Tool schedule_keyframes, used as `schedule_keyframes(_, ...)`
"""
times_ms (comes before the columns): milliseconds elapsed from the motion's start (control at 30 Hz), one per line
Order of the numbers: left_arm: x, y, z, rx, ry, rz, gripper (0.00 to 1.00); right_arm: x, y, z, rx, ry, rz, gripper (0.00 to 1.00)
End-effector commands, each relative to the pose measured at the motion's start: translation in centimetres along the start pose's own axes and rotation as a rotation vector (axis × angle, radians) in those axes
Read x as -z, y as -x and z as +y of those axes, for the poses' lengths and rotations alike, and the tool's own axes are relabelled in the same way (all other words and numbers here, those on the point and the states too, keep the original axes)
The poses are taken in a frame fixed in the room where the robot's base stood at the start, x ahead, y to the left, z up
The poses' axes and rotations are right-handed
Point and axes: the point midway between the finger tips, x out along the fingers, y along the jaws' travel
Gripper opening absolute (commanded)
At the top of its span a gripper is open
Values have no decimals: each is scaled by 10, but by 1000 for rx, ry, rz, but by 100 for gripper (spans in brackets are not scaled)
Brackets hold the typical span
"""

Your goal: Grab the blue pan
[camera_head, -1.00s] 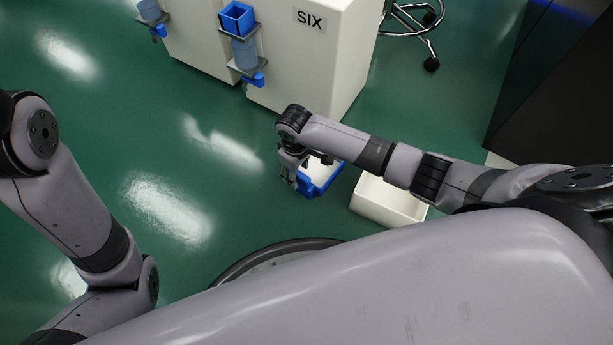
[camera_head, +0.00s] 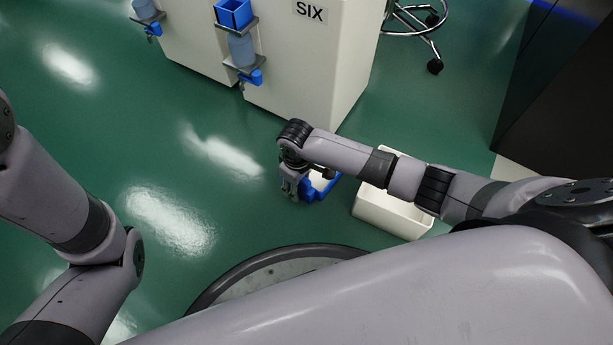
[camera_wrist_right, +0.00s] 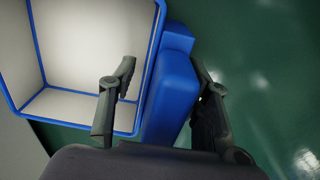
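The blue pan (camera_head: 320,187) is on the green floor below my right forearm in the head view, partly hidden by it. In the right wrist view the pan (camera_wrist_right: 172,92) shows a blue rim, a pale inside and a thick blue handle block on its right side. My right gripper (camera_head: 290,190) is at the pan's left end. In the wrist view its fingers (camera_wrist_right: 162,70) straddle the blue block, one over the pan's inside and one outside. They look open; contact is unclear. My left arm shows at the left, but its gripper is out of view.
A white bin (camera_head: 393,212) stands on the floor to the right of the pan. A white cabinet (camera_head: 300,60) marked SIX stands behind, with a blue box (camera_head: 234,14) on its side bracket. A wheeled chair base (camera_head: 420,35) is at the top right. Floor left of the pan is clear.

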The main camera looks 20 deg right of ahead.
Motion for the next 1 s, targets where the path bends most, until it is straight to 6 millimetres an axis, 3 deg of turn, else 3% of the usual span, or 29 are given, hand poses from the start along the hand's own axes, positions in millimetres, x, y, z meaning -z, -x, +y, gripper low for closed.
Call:
schedule_keyframes(600,0,0,0,-1,0,0,40,0,0,0,0,0,0,1)
schedule_keyframes(1000,0,0,0,0,0,0,40,0,1,0,-1,0,0,0)
